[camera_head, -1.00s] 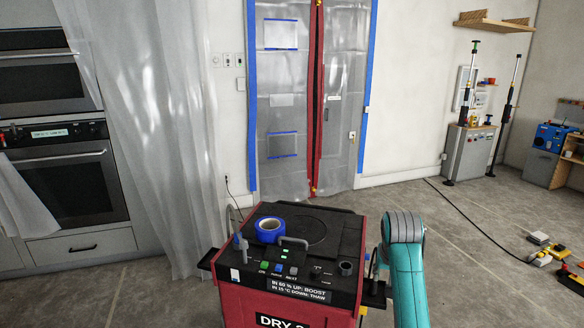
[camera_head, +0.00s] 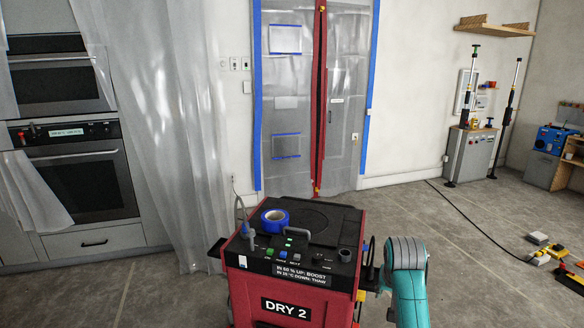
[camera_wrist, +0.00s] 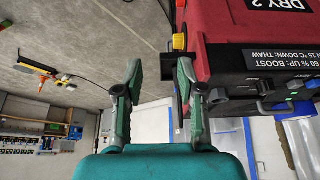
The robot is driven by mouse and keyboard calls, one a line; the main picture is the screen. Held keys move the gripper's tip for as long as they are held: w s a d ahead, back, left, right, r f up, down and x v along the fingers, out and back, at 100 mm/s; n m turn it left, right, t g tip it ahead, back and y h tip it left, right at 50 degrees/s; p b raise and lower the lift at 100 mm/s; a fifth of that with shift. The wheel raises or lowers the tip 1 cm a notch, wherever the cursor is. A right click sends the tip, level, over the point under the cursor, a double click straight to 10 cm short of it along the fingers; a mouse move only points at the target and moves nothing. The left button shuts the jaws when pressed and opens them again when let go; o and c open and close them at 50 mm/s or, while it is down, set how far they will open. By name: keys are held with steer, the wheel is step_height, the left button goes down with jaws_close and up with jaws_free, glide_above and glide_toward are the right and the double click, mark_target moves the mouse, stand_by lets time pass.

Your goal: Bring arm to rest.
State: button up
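My teal arm (camera_head: 409,292) rises at the lower right of the head view, just right of the red dryer marked DRY 2. My gripper (camera_wrist: 160,72) shows in the wrist view with its two grey-green fingers wide apart. Nothing is between the fingers. The red DRY 2 dryer (camera_wrist: 226,22) fills the upper right of the wrist view, close to the right finger; I cannot tell if they touch. In the head view the dryer (camera_head: 290,295) stands in front of me, with a blue tape roll (camera_head: 275,220) on its black top.
A plastic-sheeted doorway (camera_head: 285,100) with a red zip is behind the dryer. A plastic curtain (camera_head: 160,130) and wall ovens (camera_head: 75,165) are at left. A cable (camera_head: 485,230) and small items (camera_head: 541,252) lie on the floor at right. Floor between is open.

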steer(key=s+a+f+n+t, duration=0.1)
steer(key=s+a+f+t, duration=0.1)
steer(key=s+f, duration=0.75)
steer(key=s+a+f+t, duration=0.1)
steer(key=s+f, duration=0.6)
steer(key=f, duration=0.5)
steer(key=s+a+f+t, duration=0.2)
steer(key=s+f, duration=0.1)
steer(key=s, duration=0.7)
steer(key=s+a+r+n+t+y, duration=0.1)
steer(key=s+r, duration=0.1)
steer(key=s, duration=0.7)
steer(key=s+a+r+n+t, duration=0.1)
steer(key=s+r, duration=0.1)
steer(key=s, duration=0.7)
steer(key=s+r+t, duration=0.3)
steer(key=s+r, duration=1.1)
steer(key=r, duration=0.1)
steer(key=shift+s+a+r, duration=0.2)
steer(key=shift+s+a, duration=0.05)
steer(key=shift+s, duration=0.05)
steer(key=shift+d, duration=0.1)
